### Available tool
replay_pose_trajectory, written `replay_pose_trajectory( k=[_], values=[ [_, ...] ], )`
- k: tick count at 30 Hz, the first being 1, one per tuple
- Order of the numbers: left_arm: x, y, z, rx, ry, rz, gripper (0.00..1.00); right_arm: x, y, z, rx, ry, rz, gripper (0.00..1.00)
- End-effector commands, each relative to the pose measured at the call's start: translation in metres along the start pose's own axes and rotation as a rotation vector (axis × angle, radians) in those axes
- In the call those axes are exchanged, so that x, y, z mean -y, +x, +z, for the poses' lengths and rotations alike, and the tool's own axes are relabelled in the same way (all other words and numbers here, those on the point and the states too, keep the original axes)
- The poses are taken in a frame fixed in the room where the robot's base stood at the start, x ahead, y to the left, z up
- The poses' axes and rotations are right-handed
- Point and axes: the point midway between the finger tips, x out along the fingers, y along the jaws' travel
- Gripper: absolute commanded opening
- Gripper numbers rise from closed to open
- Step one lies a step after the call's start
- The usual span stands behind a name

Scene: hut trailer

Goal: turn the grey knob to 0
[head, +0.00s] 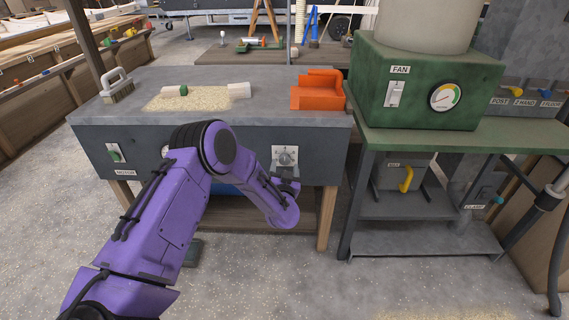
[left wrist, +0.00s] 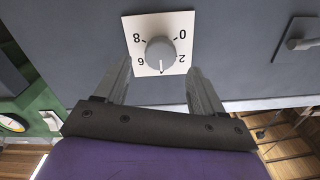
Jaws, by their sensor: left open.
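The grey knob (left wrist: 160,53) sits on a white square dial plate (left wrist: 184,20). The plate is fixed to the dark front of the workbench, and the knob also shows in the head view (head: 286,157). In the left wrist view the numbers appear upside down: 8 and 0 above, 6 and 2 lower down. The knob's mark seems to point to the picture's bottom, between 6 and 2. My left gripper (left wrist: 159,68) is open, its fingers either side of the knob's near side, apparently not touching it. My right gripper is out of view.
Another switch (head: 115,153) is at the bench front's left. A green FAN box (head: 425,85) stands on the right-hand table.

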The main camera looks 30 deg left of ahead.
Motion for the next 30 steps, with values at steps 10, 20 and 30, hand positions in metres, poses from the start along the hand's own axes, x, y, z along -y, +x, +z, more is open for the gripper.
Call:
replay_pose_trajectory(
  k=[10,20,30],
  values=[
    [0.000,0.036,0.001,0.002,0.000,0.001,0.69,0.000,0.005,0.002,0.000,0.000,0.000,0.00],
    [0.000,0.036,0.001,0.002,0.000,0.002,0.20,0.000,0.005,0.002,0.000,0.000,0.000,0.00],
    [0.000,0.035,0.002,0.003,-0.027,0.002,0.13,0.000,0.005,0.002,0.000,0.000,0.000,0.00]
  ],
)
